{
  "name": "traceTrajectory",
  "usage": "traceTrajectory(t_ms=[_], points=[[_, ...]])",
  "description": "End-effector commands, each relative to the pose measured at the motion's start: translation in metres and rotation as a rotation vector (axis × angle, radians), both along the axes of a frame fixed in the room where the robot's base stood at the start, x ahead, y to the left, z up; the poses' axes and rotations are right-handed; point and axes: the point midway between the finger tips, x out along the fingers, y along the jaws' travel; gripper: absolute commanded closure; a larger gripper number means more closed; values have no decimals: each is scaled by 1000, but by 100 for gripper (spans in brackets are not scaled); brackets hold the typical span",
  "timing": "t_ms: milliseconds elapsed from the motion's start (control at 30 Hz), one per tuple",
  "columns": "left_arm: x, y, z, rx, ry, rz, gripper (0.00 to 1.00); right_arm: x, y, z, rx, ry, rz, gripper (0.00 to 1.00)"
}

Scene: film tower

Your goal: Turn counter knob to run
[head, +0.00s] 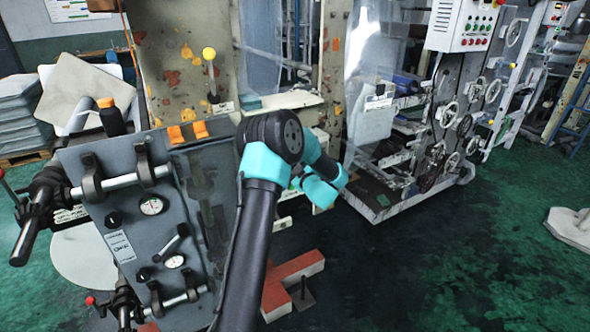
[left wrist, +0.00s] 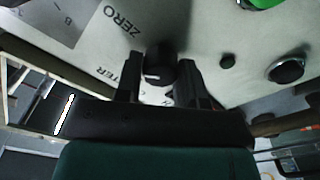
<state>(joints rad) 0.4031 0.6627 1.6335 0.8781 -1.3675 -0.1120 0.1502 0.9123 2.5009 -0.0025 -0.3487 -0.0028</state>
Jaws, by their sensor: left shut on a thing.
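The counter knob (left wrist: 159,72) is a small round black knob with a short white pointer mark. It sits on a pale panel (left wrist: 90,38) in the left wrist view, beside printed lettering that includes "ZERO". The two black fingers of my left gripper (left wrist: 159,63) stand on either side of the knob and are shut on it. Part of the lettering near the knob is covered by the fingers. In the head view, my black and teal arm reaches up through the middle, and its fingers and the knob cannot be made out there.
A round black button (left wrist: 289,68) and a green button (left wrist: 262,3) are on the same panel. In the head view, a grey gauge panel (head: 125,225) with levers stands left. A white control box (head: 465,25) is at upper right.

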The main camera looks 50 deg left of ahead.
Motion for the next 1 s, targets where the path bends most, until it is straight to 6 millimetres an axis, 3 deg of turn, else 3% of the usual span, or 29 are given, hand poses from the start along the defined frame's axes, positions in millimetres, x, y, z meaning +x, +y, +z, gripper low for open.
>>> traceTrajectory(t_ms=[700, 1000], points=[[-1, 0, -2, -151, -655, 0, 88, 0, 0, 0, 0, 0, 0, 100], [-2, 0, -2, -197, -855, 1, 88, 0, 0, 0, 0, 0, 0, 100]])
